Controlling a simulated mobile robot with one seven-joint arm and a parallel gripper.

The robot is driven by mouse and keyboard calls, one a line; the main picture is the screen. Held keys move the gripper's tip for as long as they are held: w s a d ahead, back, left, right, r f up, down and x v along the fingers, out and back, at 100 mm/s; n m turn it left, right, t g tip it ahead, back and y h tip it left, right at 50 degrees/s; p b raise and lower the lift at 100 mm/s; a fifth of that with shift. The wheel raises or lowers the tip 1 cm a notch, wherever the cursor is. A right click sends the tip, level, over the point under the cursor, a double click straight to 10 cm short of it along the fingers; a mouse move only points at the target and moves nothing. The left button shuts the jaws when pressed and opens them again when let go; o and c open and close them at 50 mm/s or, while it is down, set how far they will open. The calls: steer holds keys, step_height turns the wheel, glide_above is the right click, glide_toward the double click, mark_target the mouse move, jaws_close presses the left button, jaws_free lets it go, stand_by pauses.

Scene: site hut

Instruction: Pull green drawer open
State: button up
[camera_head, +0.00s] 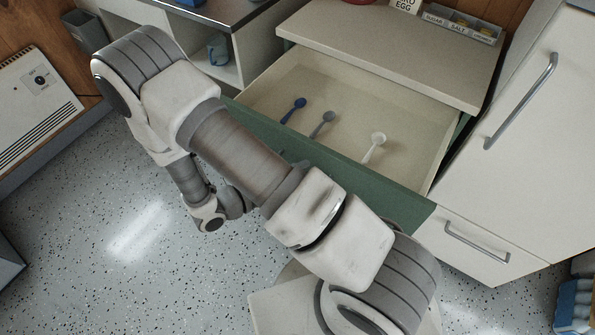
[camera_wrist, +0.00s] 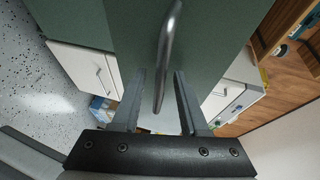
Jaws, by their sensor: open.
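The green drawer (camera_head: 398,203) stands pulled out from under the worktop, its inside showing. In it lie a blue spoon (camera_head: 299,104), a grey spoon (camera_head: 325,120) and a white spoon (camera_head: 377,141). My arm crosses in front of the drawer and hides part of its green front and my gripper's fingers in the head view. In the wrist view the green front (camera_wrist: 110,20) carries a long metal handle (camera_wrist: 167,50). My gripper (camera_wrist: 159,75) is open, with the handle's lower end between its fingers. I cannot tell whether either finger touches it.
A worktop (camera_head: 390,50) with a spice rack (camera_head: 462,24) is above the drawer. A white cabinet with a tall handle (camera_head: 522,100) stands at right, with a lower drawer handle (camera_head: 476,243). A heater (camera_head: 35,100) is at left. Speckled floor (camera_head: 80,210) is clear at left.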

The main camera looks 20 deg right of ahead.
steer(key=p+v, duration=0.1)
steer(key=v, duration=1.6)
steer(key=shift+a, duration=0.2)
steer(key=shift+s, duration=0.1)
